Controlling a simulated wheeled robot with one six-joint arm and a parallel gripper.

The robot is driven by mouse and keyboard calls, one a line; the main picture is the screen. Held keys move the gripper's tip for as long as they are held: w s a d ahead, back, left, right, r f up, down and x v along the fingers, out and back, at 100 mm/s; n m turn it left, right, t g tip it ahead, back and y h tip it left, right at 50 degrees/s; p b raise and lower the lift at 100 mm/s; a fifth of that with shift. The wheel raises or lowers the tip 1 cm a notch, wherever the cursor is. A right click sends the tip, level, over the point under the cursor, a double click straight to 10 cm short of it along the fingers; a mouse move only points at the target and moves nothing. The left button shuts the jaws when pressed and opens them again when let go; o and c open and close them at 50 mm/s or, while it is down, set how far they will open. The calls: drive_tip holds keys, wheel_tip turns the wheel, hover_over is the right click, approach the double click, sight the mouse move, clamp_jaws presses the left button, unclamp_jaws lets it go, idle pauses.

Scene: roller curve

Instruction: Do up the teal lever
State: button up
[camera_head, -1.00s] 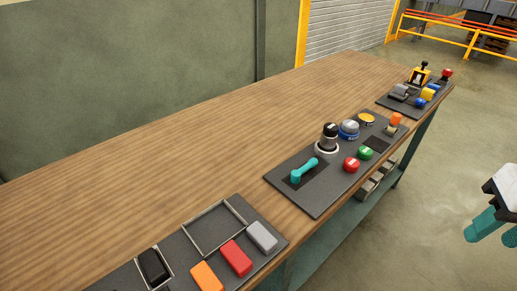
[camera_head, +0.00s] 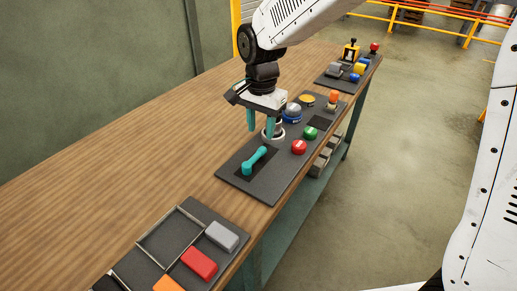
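The teal lever (camera_head: 253,161) sits in a dark slot plate on the grey middle panel (camera_head: 262,188). Its rounded handle end leans up toward the upper right of the picture. My gripper (camera_head: 260,132) points down with its two teal fingers apart and nothing between them. It shows just above the lever in the picture, in front of the black knob's place. It looks apart from the lever, though its exact height and depth are hard to judge.
A near tray (camera_head: 172,238) holds coloured blocks. The wooden tabletop (camera_head: 130,165) left of the panels is clear.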

sight(258, 153)
drive_tip(key=shift+w+a+f, duration=0.2)
drive_tip(key=shift+a+f, duration=0.25)
drive_tip(key=shift+f, duration=0.35)
wheel_tip(258, 153, down, 7)
drive_tip(key=shift+d, duration=0.1)
clamp_jaws()
